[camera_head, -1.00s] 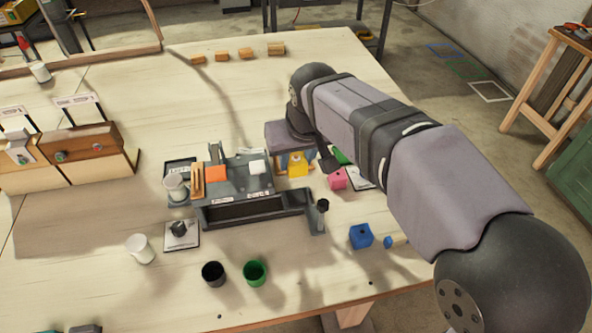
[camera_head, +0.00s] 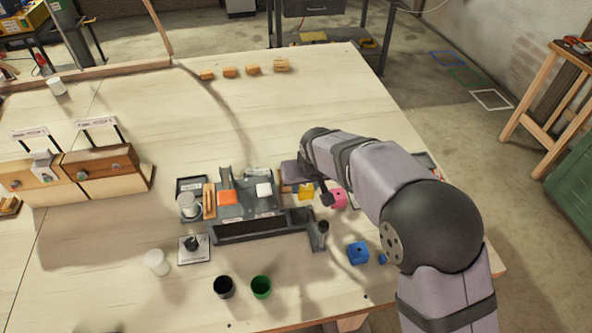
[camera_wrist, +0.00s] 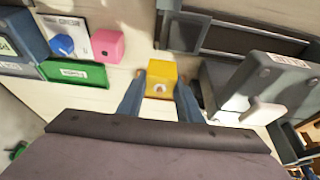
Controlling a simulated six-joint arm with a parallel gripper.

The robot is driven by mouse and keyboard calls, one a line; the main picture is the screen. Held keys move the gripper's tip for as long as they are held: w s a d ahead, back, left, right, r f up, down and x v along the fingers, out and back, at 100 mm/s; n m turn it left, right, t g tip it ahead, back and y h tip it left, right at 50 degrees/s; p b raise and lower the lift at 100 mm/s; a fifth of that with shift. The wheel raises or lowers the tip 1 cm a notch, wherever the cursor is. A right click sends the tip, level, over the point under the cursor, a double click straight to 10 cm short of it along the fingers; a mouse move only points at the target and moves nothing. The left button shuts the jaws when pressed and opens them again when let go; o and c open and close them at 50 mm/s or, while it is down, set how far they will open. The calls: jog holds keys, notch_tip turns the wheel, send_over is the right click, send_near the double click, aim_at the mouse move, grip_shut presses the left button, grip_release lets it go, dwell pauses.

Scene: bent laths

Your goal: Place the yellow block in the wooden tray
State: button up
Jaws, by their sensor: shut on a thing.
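The yellow block (camera_head: 306,193) is at the right end of the grey fixture, with my gripper over it. In the wrist view, the yellow block (camera_wrist: 160,80) sits between the two blue-grey fingers of my gripper (camera_wrist: 161,88), which is shut on it. I cannot tell whether the block is clear of the table. A narrow wooden edge (camera_head: 285,188) shows beside my gripper, mostly hidden by it; I cannot tell whether this is the wooden tray.
A pink block (camera_head: 338,198) is close on the right, a blue block (camera_head: 357,253) nearer the front. Black (camera_head: 224,287) and green (camera_head: 261,287) cups stand in front.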

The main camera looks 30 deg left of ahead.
jog(key=w+a, duration=0.4)
jog(key=shift+r, duration=0.2)
notch_tip(320, 180, up, 6)
jog(key=w+a, duration=0.2)
jog(key=a, duration=0.1)
jog(key=shift+d+f, duration=0.1)
jog(key=shift+f, duration=0.05)
jog(key=shift+f+p, duration=1.75)
jog(key=shift+f, duration=3.2)
